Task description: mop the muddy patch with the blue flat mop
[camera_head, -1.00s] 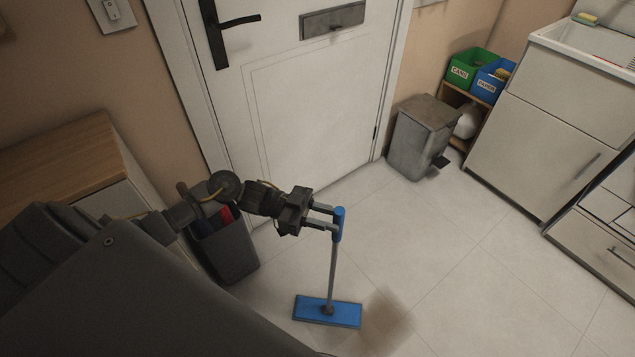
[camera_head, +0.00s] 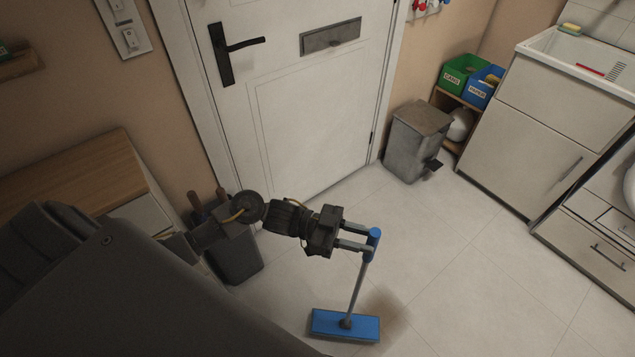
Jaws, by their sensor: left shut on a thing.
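The blue flat mop (camera_head: 345,325) stands on the tiled floor with its flat head down and its grey pole tilted a little to the right. My left gripper (camera_head: 370,240) is shut on the blue top of the mop's handle. The muddy patch (camera_head: 392,311) is a faint brown smear on the pale tiles, at the right edge of the mop head. The mop head seems to cover its left part, so the patch's full extent is hidden. My right gripper is not in view.
A dark grey bin (camera_head: 238,258) with handles sticking out stands behind my left arm. A grey pedal bin (camera_head: 416,140) stands by the white door (camera_head: 300,110). A white cabinet (camera_head: 530,135) lines the right side. The floor right of the patch is clear.

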